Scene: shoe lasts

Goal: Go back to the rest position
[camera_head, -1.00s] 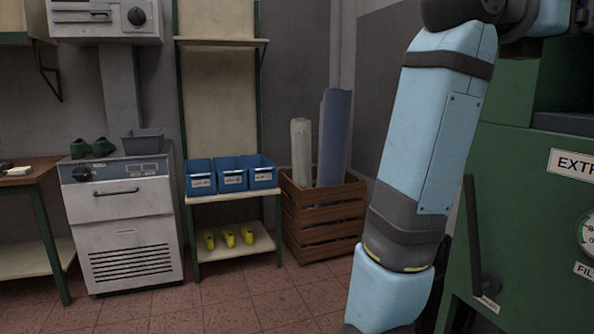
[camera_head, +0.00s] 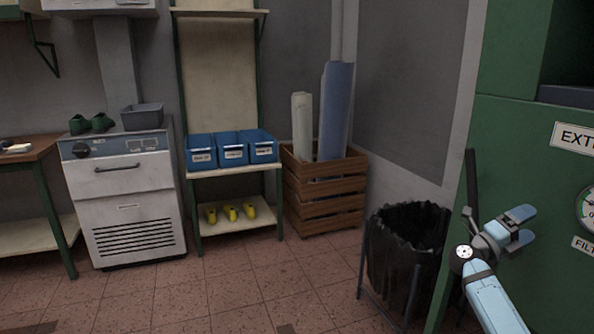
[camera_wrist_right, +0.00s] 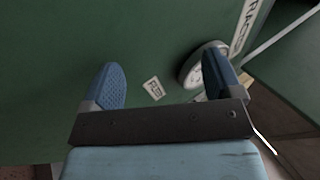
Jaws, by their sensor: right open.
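My right gripper (camera_head: 524,226) is at the lower right of the head view, in front of the green machine (camera_head: 510,130). Its two blue fingers are apart with nothing between them. In the right wrist view the same gripper (camera_wrist_right: 165,82) shows its fingers wide apart, facing the green panel, with a round gauge (camera_wrist_right: 195,68) behind the right finger. My left gripper is not in the head view.
A bin with a black bag (camera_head: 405,255) stands left of my right gripper. A wooden crate (camera_head: 325,200) holds two rolls. A shelf with blue bins (camera_head: 231,152) and yellow lasts (camera_head: 231,213) stands beside a white cabinet (camera_head: 125,200). The tiled floor in front is clear.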

